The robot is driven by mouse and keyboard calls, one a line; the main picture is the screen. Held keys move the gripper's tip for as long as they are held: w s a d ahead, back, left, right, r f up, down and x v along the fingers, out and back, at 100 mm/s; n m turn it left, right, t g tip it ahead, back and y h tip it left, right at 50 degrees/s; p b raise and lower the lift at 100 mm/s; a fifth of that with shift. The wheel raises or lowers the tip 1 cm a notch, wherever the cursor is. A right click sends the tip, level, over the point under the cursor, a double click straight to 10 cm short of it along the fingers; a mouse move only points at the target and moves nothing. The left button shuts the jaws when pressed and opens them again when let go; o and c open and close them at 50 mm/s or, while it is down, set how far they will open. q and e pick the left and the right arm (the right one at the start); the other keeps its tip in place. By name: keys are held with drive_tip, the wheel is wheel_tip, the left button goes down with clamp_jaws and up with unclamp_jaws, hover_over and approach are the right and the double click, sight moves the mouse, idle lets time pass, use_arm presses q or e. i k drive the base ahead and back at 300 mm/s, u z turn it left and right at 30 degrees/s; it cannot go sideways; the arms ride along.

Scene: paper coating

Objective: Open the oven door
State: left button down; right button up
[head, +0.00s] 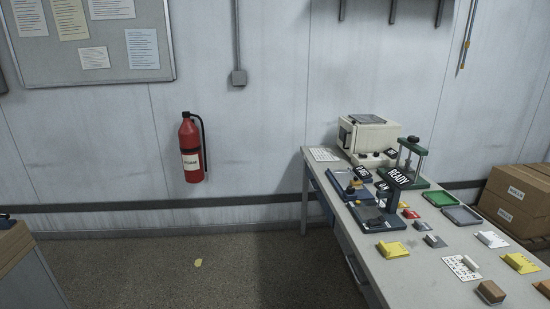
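A small cream oven (370,138) stands at the far end of the workbench on the right side of the head view. No handle can be made out clearly. Neither of my grippers is in view.
The workbench (420,285) carries a dark device with a READY sign (399,176), a green press (412,158), a green tray (438,198) and several small blocks. Boxes (515,200) stand at right. A fire extinguisher (190,150) hangs on the wall. The floor (240,270) left of the bench is mostly clear.

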sight(346, 131)
drive_tip(key=i, duration=1.95)
drive_tip(key=u, duration=0.2)
drive_tip(key=i, duration=1.95)
drive_tip(key=z, duration=3.1)
